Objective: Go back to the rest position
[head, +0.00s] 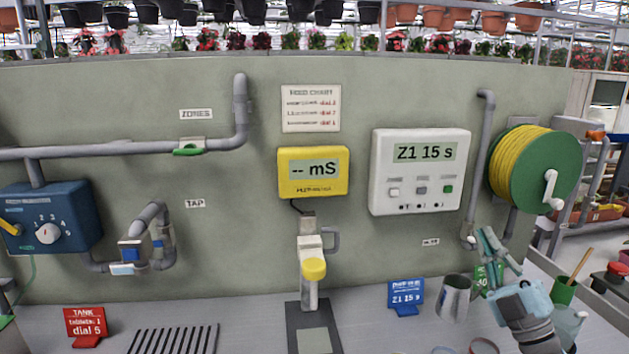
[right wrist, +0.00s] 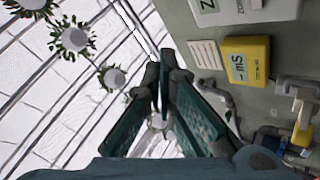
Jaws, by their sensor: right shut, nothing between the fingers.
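My right gripper (head: 488,240) is raised above the right part of the counter, with its light-blue wrist and grey arm coming in from the lower right. My left gripper is not in view.
A metal mug (head: 454,298) stands just left of my right gripper, beside a blue sign (head: 406,297). A green hose reel (head: 540,170) and grey pipe are behind it. A green pot (head: 563,291) stands at right. The counter's middle holds a dark plate (head: 294,335).

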